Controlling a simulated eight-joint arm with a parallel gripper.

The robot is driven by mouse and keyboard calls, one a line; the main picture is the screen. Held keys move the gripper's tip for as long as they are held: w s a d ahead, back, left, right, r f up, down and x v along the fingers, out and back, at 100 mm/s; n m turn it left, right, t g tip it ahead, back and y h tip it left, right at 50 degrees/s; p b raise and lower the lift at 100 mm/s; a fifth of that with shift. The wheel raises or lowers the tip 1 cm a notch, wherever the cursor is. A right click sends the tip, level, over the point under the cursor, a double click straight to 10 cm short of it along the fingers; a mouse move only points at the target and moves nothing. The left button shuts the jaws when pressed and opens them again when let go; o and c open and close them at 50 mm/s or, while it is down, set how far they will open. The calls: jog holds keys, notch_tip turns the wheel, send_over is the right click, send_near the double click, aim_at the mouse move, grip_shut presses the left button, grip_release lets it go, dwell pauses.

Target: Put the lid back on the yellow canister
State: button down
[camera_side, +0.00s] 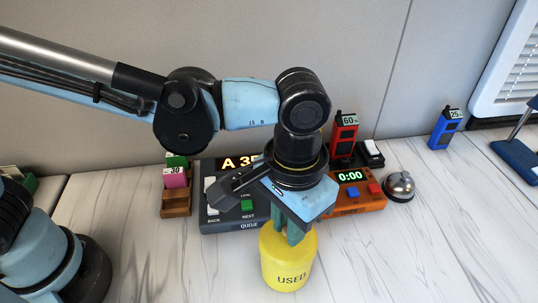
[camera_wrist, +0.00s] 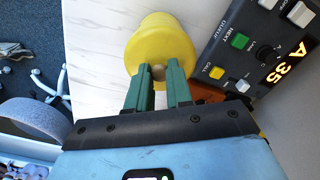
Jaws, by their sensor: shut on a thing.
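The yellow canister (camera_side: 289,266), marked USED, stands upright on the counter in the side view, directly below my gripper (camera_side: 292,234). It also shows in the wrist view (camera_wrist: 150,35). The lid's rim is not distinct from the canister's body, and the fingers hide part of the top. The lid seems to be at the canister's top; I cannot tell whether it is fully seated.
Behind the canister are a grey queue panel (camera_side: 236,215), an orange timer (camera_side: 357,195) and a silver bell (camera_side: 399,186). A red device (camera_side: 344,138) and a blue device (camera_side: 445,130) stand near the wall. The counter right of the canister is clear.

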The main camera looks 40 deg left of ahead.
jog(key=shift+c, duration=2.4)
grip_release()
jog(key=shift+r, duration=3.5)
grip_shut()
jog(key=shift+f, duration=0.25)
